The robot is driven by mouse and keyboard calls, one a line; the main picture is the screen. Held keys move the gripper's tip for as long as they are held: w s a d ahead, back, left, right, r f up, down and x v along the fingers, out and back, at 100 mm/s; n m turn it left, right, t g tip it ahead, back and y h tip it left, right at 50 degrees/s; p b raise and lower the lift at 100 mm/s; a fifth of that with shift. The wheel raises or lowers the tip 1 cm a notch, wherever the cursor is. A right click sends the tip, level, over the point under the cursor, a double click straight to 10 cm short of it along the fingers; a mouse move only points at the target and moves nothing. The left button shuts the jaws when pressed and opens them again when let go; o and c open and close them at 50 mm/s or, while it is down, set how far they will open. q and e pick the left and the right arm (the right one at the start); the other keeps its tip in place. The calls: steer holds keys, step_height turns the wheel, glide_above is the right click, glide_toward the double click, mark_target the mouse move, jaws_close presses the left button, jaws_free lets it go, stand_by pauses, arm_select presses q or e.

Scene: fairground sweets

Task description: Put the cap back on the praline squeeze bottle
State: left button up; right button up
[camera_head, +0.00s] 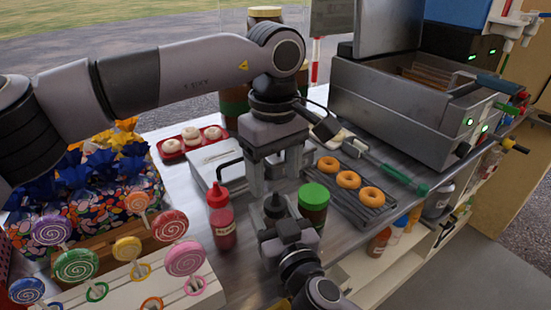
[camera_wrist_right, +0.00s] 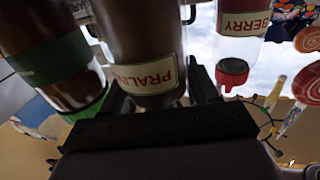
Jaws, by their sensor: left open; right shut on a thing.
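The praline squeeze bottle (camera_wrist_right: 140,35) is brown with a PRALINE label, upside down in the right wrist view. My right gripper (camera_wrist_right: 160,100) is shut on it. In the head view my right gripper (camera_head: 283,232) is low at the centre, hiding most of the bottle. A dark pointed piece, apparently the cap (camera_head: 275,204), shows just above it, at the bottle's top. My left gripper (camera_head: 275,185) is open, pointing down, with its fingers on either side of this dark piece. I cannot tell whether the cap is fully seated.
A red-capped berry bottle (camera_head: 221,220) stands close on the left, and a green-lidded jar (camera_head: 314,203) close on the right. A doughnut rack (camera_head: 365,204), a fryer (camera_head: 400,105) and a lollipop stand (camera_head: 190,285) surround them.

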mark_target(275, 192)
arm_select(q)
steer(key=n, duration=0.5)
steer(key=shift+r, duration=0.15)
steer(key=n, duration=0.3)
steer(key=shift+r, duration=0.15)
steer(key=n, duration=0.4)
steer(key=shift+r+n, duration=0.15)
steer(key=shift+n, duration=0.15)
steer(key=n, duration=0.3)
steer(key=shift+r, duration=0.1)
steer(key=n, duration=0.3)
steer(key=shift+r, duration=0.1)
steer(key=n, duration=0.5)
steer(key=shift+w+r, duration=0.1)
steer(key=shift+r, duration=0.05)
steer(key=n, duration=0.7)
steer(key=shift+r, duration=0.25)
steer(key=shift+f, duration=4.05)
